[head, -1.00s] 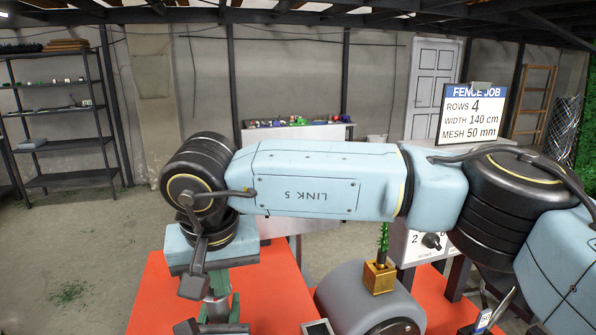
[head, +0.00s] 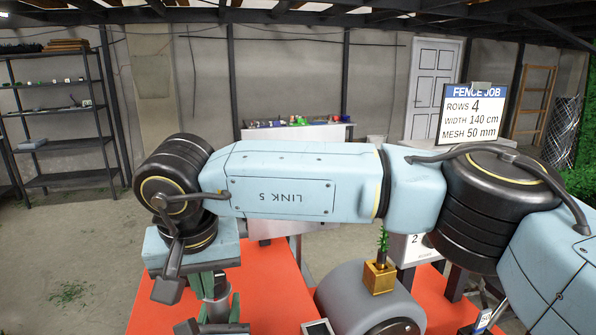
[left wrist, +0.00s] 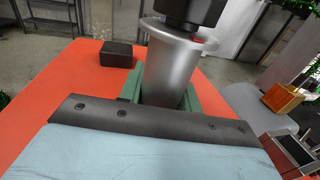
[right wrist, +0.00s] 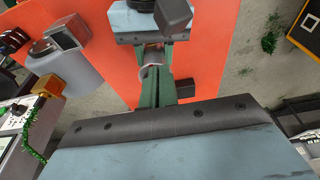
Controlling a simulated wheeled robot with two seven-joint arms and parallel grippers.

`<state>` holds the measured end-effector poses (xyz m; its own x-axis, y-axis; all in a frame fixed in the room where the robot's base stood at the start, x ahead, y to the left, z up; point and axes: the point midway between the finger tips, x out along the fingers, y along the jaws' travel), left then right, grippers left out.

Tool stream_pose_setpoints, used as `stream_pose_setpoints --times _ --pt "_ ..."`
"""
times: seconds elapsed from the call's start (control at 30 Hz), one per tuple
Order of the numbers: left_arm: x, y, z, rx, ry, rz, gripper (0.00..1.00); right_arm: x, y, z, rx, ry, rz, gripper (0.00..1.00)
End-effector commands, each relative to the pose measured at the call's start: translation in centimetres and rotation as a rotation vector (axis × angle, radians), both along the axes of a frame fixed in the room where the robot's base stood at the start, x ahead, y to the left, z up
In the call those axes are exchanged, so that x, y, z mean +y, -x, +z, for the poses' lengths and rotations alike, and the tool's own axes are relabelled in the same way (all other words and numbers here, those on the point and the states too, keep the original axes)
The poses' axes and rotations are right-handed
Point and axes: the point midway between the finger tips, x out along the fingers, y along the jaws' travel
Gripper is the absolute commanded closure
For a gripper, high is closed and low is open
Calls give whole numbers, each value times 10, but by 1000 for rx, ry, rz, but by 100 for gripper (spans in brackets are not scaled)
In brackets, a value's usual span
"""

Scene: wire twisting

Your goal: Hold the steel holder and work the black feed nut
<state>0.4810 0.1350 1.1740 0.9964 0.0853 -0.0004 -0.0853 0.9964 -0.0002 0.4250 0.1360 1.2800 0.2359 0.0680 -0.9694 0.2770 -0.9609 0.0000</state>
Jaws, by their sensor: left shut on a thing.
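The steel holder (left wrist: 175,70) is a grey metal cylinder with a flared rim, upright between green jaws (left wrist: 132,88) in the left wrist view. It shows partly in the head view (head: 216,288), below my right wrist. My left gripper (left wrist: 155,95) is shut on the holder, its palm edge close to the green jaws. A dark block (left wrist: 195,10) is over the holder's top.
The orange table (head: 262,285) carries a grey drum (head: 345,290) with a brass block (head: 379,277) right of the holder. A small black block (left wrist: 117,55) shows left of the holder. A FENCE JOB sign (head: 472,115) stands behind at right.

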Motion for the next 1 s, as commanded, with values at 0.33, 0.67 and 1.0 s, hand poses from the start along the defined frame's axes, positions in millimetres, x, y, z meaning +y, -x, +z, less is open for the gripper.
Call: stream_pose_setpoints --times 0.33,0.67,1.0 --pt "-2 1 0 -1 -1 -4 94 0 -2 1 -7 -4 -2 100" --pt "-1 1 0 0 0 -3 94 1 6 2 -4 -3 -2 100" --pt "-1 0 0 0 0 -1 94 1 7 34 -5 -2 -3 100"
